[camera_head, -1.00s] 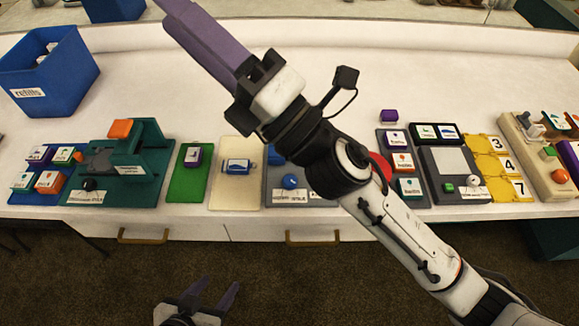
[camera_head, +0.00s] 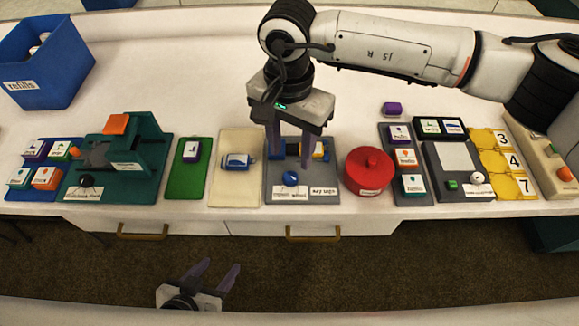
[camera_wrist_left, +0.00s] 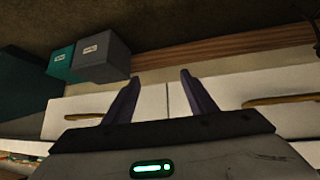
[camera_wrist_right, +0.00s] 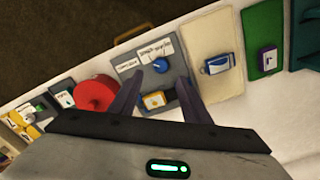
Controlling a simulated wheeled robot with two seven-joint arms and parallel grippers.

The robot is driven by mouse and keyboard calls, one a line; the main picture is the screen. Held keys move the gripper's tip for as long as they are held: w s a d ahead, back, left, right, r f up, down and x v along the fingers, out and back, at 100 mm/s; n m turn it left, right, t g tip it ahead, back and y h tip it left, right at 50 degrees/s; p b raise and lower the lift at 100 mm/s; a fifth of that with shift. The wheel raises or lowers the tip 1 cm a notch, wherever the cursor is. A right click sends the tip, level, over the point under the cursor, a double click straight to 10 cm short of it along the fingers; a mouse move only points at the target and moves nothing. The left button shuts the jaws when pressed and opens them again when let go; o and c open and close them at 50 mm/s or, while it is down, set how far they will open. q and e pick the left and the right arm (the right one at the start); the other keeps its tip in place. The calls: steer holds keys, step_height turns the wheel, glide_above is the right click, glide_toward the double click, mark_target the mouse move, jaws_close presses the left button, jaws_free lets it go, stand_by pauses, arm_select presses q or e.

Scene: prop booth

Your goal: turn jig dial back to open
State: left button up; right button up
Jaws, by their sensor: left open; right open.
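A grey jig board (camera_head: 272,190) lies near the front of the table with a round blue dial (camera_head: 290,178) on it and labels along its front edge. A yellow block with a white label (camera_head: 319,150) sits behind the dial. My right gripper (camera_head: 289,158) points down over the back of the board, open and empty, its fingers partly hiding that area. In the right wrist view the dial (camera_wrist_right: 160,65) shows just beyond the fingers, with the yellow block (camera_wrist_right: 153,101) between them. My left gripper (camera_head: 220,266) is open and empty, low in front of the table. The dial's setting is too small to read.
A red round lidded pot (camera_head: 369,172) stands close to the right of the board. A cream mat with a blue item (camera_head: 237,162) lies close to its left. A teal fixture (camera_head: 143,150) stands further left. The table behind is largely clear.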

mark_target(290, 176)
step_height(290, 176, down, 8)
steer(key=shift+s+r+p, duration=0.1)
steer(key=shift+r+p, duration=0.05)
steer(key=shift+p, duration=0.35)
